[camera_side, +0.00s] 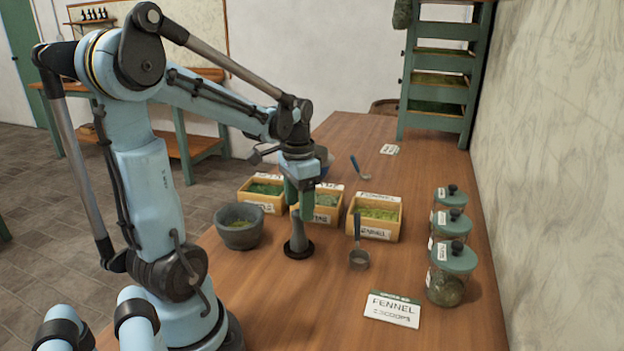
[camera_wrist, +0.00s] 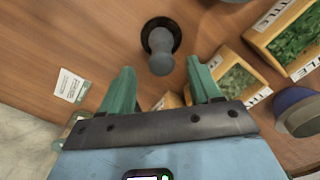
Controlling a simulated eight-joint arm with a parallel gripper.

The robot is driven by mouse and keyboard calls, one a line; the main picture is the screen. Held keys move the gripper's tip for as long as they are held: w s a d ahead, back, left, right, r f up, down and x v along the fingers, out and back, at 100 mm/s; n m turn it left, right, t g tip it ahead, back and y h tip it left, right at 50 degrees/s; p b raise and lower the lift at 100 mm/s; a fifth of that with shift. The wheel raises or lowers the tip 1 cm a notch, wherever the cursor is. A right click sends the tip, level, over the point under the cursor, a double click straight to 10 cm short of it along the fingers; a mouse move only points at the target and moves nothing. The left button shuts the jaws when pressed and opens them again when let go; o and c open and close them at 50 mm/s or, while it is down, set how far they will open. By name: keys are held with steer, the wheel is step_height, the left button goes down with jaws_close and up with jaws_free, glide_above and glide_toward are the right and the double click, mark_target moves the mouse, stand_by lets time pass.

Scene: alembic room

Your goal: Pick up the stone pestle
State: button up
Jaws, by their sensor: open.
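The grey stone pestle (camera_side: 298,237) stands upright on a round black base (camera_side: 299,251) on the wooden table. In the wrist view the pestle (camera_wrist: 161,52) is seen from above, just beyond the fingertips and roughly centred between them. My gripper (camera_side: 299,206) points down over the pestle, its green fingers close to the pestle's top. In the wrist view my gripper (camera_wrist: 160,69) is open with nothing between its fingers. Whether a finger touches the pestle cannot be told.
A stone mortar (camera_side: 239,236) with green bits stands left of the pestle. Labelled wooden boxes of herbs (camera_side: 374,226) stand behind it. A metal scoop (camera_side: 359,260), a fennel card (camera_side: 392,310) and lidded jars (camera_side: 445,288) are to the right. The table in front is clear.

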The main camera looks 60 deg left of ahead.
mark_target(298, 212)
steer(key=shift+s+a+f, duration=0.1)
steer(key=shift+f, duration=2.4)
jaws_close()
